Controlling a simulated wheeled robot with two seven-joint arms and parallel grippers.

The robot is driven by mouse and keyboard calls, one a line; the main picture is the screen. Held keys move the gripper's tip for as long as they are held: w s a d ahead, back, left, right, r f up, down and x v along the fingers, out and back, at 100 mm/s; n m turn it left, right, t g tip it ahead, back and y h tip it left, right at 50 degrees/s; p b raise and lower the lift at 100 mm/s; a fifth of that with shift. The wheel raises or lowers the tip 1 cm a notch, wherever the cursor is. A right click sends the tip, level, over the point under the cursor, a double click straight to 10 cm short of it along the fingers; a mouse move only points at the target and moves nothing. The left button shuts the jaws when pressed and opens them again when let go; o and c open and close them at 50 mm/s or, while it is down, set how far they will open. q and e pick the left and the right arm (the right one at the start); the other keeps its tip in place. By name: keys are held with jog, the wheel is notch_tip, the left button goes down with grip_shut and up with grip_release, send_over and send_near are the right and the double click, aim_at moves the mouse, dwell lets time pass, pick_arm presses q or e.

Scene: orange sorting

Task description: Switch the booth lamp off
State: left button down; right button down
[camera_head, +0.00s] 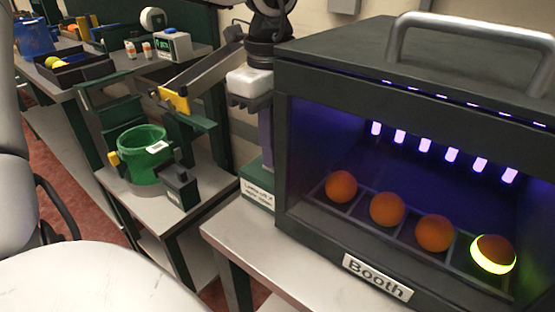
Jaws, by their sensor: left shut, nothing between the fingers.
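The booth (330,75) is a dark box at the right with a "Booth" label and a grey handle on top. Its lamp (425,145) is lit: a row of bright violet emitters shines under the roof. A dark green box (257,173) with a small printed sign stands against the booth's left side. My left gripper (266,158) points down just above this box, beside the booth's left wall, shut and empty. Whether its tip touches the box, and any switch there, I cannot make out. My right gripper is not in view.
Several oranges (387,209) sit in the booth's compartments; the rightmost (492,254) has a glowing yellow-green band. A green bucket (142,160) stands in a dark green frame on a lower table at the left. A shelf behind holds a tray (75,75) and a blue bin (33,36).

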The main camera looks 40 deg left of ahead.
pick_arm(q)
notch_tip(320, 180, up, 7)
jog(key=p, duration=0.4)
dwell(0.6)
jog(key=shift+f, duration=0.15)
dwell(0.4)
